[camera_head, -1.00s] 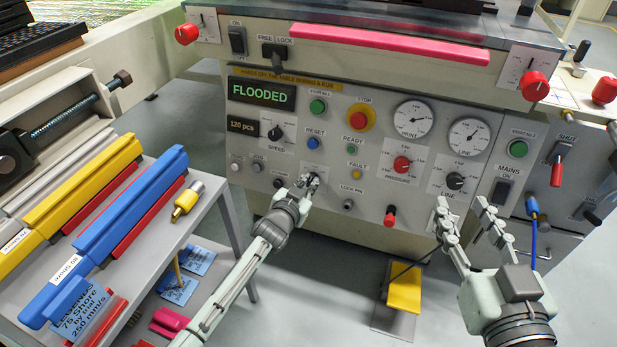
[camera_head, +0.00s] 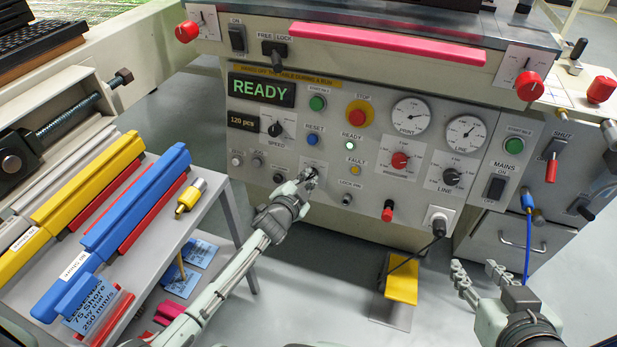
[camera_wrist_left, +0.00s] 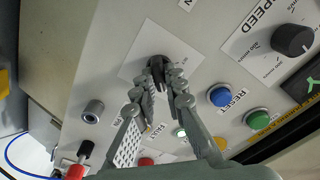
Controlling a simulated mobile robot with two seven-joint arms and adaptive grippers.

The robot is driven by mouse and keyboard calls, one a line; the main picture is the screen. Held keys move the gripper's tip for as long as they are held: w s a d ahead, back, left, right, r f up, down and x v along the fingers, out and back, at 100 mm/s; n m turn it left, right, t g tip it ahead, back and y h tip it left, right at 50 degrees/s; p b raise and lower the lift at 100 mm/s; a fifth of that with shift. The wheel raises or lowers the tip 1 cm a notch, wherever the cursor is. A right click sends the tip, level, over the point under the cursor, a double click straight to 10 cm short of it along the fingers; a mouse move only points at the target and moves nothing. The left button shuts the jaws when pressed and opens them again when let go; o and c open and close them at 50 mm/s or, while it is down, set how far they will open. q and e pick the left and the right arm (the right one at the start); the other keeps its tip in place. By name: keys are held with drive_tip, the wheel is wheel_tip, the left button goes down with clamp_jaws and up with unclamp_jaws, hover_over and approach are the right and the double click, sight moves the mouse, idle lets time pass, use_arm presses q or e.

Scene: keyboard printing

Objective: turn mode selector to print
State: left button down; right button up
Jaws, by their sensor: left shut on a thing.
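The mode selector is a dark knob (camera_wrist_left: 157,62) on a white plate (camera_head: 322,167) on the machine's front panel. My left gripper (camera_head: 308,176) is at this knob; in the left wrist view its fingers (camera_wrist_left: 166,92) are shut on it. The fingers hide the selector's labels and most of its pointer, so I cannot tell its setting. The display (camera_head: 261,89) reads READY in green, and the green READY lamp (camera_head: 350,146) is lit. My right gripper (camera_head: 482,279) is open and empty, low in front of the machine at the right.
The speed knob (camera_head: 275,129), blue reset button (camera_head: 312,140) and lock pin (camera_head: 346,199) surround the selector. A black plug (camera_head: 438,226) sits in a socket at lower right. A shelf with blue (camera_head: 135,205) and yellow (camera_head: 80,190) bars stands left.

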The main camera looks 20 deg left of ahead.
idle(0.3)
use_arm(q)
drive_tip(key=c, duration=1.6)
unclamp_jaws()
drive_tip(key=shift+v, duration=5.95)
drive_tip(key=shift+d+r, duration=0.1)
drive_tip(key=shift+r, duration=0.05)
